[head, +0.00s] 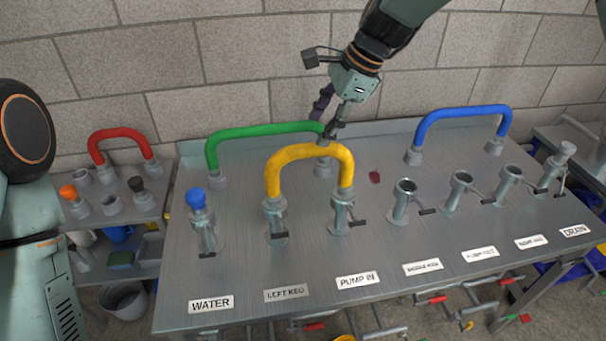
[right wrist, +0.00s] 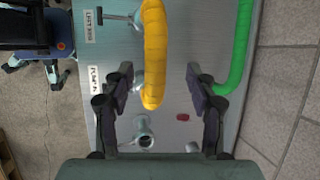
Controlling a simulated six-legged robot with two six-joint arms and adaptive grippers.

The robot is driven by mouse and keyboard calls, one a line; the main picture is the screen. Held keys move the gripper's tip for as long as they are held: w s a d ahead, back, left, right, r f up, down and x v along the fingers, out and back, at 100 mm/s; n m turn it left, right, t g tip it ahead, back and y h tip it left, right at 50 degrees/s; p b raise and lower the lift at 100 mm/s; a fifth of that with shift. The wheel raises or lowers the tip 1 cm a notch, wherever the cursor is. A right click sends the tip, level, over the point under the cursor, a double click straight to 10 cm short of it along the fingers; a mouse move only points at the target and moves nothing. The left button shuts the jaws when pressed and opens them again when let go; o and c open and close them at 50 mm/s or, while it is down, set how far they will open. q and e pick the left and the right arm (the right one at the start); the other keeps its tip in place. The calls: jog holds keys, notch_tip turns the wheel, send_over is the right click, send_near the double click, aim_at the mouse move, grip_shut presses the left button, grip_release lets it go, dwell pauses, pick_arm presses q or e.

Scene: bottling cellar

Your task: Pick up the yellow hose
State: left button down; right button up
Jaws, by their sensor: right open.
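The yellow hose (head: 308,153) stands as an upright arch on the metal bench. Its left end sits on the port behind the LEFT KEG label (head: 286,293), its right end on the port behind the PUMP IN label (head: 357,281). My right gripper (head: 329,119) comes down from above, near the top right of the arch, and partly overlaps its upper edge. In the right wrist view the open fingers (right wrist: 158,75) stand apart on either side of the yellow hose (right wrist: 154,55), with nothing gripped; I cannot tell whether they touch it. My left gripper is not in view.
A green hose (head: 255,131) arches close behind the yellow one. A blue hose (head: 462,112) is at the back right, a red hose (head: 122,132) on the left side table. A blue-capped port (head: 196,199) stands left; several open ports stand right. A red piece (head: 375,177) lies on the bench.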

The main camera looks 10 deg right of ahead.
aim_at(315, 145)
jog(key=x, duration=0.6)
jog(key=shift+s+d+f, duration=0.3)
jog(key=shift+f, duration=0.15)
jog(key=shift+w+f, duration=0.2)
jog(key=shift+f, duration=0.3)
jog(key=shift+a, duration=0.1)
jog(key=shift+c, duration=0.3)
jog(key=shift+s+a, duration=0.1)
jog(key=c, duration=1.1)
jog(key=shift+r, duration=0.1)
grip_shut()
